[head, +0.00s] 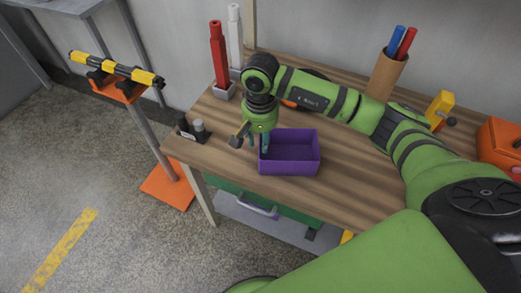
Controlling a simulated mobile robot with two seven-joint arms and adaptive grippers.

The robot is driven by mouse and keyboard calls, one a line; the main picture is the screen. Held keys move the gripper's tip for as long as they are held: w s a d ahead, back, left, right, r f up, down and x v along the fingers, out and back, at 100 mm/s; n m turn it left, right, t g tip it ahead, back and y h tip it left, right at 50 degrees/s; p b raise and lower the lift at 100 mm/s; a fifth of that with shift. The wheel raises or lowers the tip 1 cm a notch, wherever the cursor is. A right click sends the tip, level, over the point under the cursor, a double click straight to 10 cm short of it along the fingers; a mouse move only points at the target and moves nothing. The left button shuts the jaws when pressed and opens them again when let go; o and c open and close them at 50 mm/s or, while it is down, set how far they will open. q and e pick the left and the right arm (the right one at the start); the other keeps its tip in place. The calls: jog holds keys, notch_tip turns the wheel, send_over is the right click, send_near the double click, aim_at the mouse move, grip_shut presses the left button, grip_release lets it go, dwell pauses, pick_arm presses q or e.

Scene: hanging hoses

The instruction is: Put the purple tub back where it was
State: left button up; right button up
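The purple tub (290,166) stands upright on the wooden table near its front edge, in the middle of the head view. It looks empty. My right gripper (261,143) reaches down at the tub's left wall, and a finger shows at or just inside that wall. My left gripper is out of view.
A grey holder (225,91) with red and white sticks stands behind left. A black holder with small bottles (197,130) is left of the tub. A cardboard cup (386,75) with pens, a yellow clamp (440,108) and an orange box (500,145) are at right. Table right of the tub is clear.

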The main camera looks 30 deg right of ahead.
notch_tip(320, 180, up, 7)
jog(key=b, duration=0.1)
jog(key=shift+f, duration=0.15)
